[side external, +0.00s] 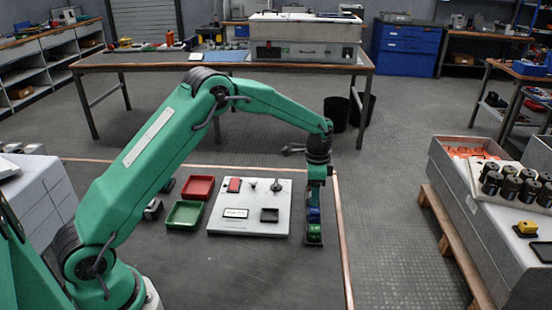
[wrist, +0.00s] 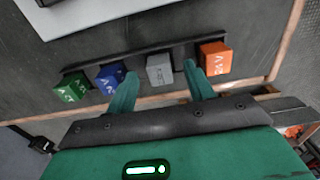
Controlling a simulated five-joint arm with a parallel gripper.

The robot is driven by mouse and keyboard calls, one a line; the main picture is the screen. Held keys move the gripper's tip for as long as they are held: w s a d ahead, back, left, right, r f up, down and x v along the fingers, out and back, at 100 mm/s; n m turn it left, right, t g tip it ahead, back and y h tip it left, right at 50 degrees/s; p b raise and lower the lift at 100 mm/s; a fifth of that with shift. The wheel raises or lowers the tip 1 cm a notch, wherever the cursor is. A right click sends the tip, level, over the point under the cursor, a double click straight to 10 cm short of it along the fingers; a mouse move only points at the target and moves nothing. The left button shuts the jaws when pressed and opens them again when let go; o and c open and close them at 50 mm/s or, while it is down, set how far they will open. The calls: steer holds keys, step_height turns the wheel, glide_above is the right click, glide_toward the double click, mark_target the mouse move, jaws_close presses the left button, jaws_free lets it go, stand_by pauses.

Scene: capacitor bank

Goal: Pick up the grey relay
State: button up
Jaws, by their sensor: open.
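The grey relay (wrist: 159,70) stands on a dark rail (wrist: 137,53) in the wrist view, between the blue relay (wrist: 109,77) and the orange relay (wrist: 215,58). A green relay (wrist: 71,88) is at the rail's left end. My gripper (wrist: 161,75) is open, with one green finger on each side of the grey relay as seen from the wrist. I cannot tell whether the fingers touch it. In the side view my gripper (side external: 317,193) points down over the far part of the rail. The blue relay (side external: 314,214) and green relay (side external: 314,231) show there; the grey relay is hidden.
A white panel (side external: 222,226) with a red switch and small parts lies left of the rail. A red tray (side external: 198,187) and a green tray (side external: 184,215) sit further left. A grey bench with black cylinders (side external: 507,185) stands at the right. The mat's front is clear.

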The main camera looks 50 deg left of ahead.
steer(key=shift+f, duration=1)
steer(key=shift+c, duration=0.4)
steer(key=c, duration=1)
